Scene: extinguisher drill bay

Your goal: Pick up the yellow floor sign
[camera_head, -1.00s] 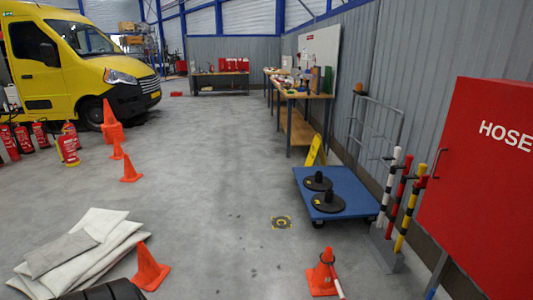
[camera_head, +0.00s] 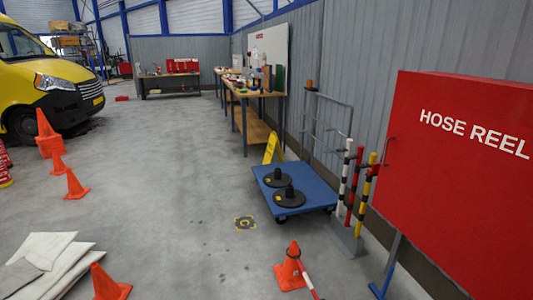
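The yellow floor sign (camera_head: 271,148) stands on the floor just behind the blue platform trolley (camera_head: 318,190), near the end of the workbench. The trolley's deck hides the lower part of the sign. Two black round bases (camera_head: 284,197) with short posts rest on the trolley deck. Neither of my grippers shows in the head view.
An orange cone (camera_head: 290,268) with a red-and-white bar stands in front of the trolley. Striped posts (camera_head: 356,187) and a red hose reel cabinet (camera_head: 460,180) line the right wall. A workbench (camera_head: 256,130) stands behind the sign. Open floor lies left of the trolley.

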